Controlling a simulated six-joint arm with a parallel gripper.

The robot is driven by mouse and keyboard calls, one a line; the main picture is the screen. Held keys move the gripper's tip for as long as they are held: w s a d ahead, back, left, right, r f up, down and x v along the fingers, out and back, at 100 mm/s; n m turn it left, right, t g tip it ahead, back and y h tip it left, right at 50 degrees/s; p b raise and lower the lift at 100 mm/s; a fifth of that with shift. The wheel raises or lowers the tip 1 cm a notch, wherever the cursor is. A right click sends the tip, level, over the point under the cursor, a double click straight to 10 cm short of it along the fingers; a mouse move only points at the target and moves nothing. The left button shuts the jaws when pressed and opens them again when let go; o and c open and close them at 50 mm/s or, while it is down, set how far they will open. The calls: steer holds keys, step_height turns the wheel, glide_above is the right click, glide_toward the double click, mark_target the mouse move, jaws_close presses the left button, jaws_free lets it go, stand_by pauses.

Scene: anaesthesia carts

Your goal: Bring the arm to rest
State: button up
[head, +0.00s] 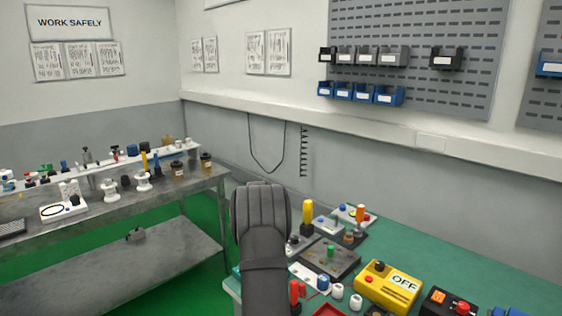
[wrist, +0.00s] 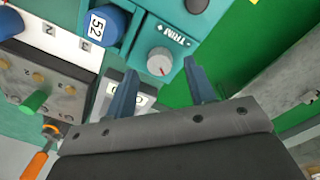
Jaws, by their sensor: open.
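My arm (head: 262,240) rises in front of the green bench in the head view, its dark grey links hiding part of the bench. The fingers are not visible there. In the wrist view my gripper (wrist: 160,68) is open, with two blue fingers apart and nothing held. A grey dial with a red mark (wrist: 160,61), on a teal box labelled TRIM (wrist: 182,30), shows between the fingertips. I cannot tell how far the tips are from the box.
The green bench (head: 480,265) holds a yellow OFF box (head: 388,287), a yellow handle (head: 307,214) and several small devices near my arm. A grey bench (head: 120,218) with many small items stands at left. In the wrist view, a blue 52 knob (wrist: 108,22) and a green knob (wrist: 34,102) are close.

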steer(key=shift+f, duration=1)
step_height(320, 180, up, 17)
step_height(320, 180, down, 17)
steer(key=shift+f, duration=0.2)
steer(key=shift+r+m, duration=0.2)
steer(key=shift+m, duration=0.6)
steer(key=m, duration=0.5)
steer(key=shift+w+r+m, duration=0.1)
steer(key=shift+r+m, duration=0.3)
steer(key=shift+m, duration=0.1)
step_height(320, 180, up, 9)
steer(key=shift+f, duration=0.15)
